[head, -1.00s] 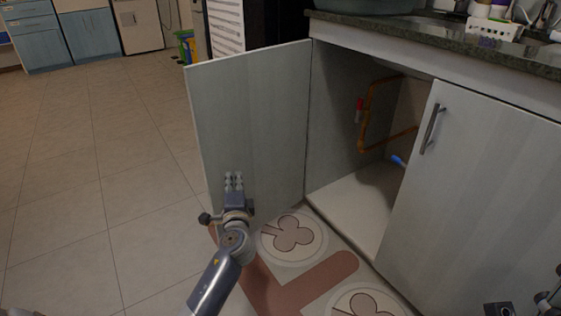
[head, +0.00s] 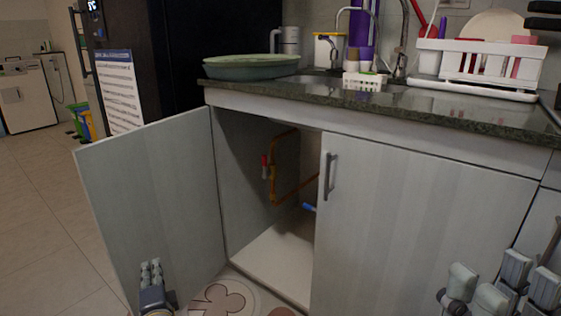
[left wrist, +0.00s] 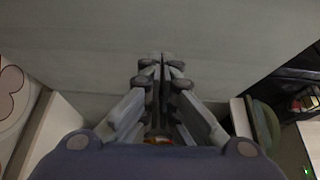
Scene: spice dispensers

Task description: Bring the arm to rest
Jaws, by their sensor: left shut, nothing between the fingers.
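My left gripper (head: 151,272) is low at the left in the head view, in front of the open cabinet door (head: 150,195). In the left wrist view its fingers (left wrist: 161,72) are together and hold nothing, with a plain grey panel beyond them. My right gripper (head: 503,284) is at the lower right, in front of the closed cabinet door (head: 420,220). Its fingers stand apart with nothing seen between them. Most of both arms is out of the frame.
The open cabinet's floor (head: 270,262) is bare, with an orange pipe (head: 274,190) inside. Above, the dark counter (head: 400,105) carries a green basin (head: 255,68) and a white dish rack (head: 478,65). A patterned mat (head: 222,300) lies below. Open tiled floor (head: 40,220) is at the left.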

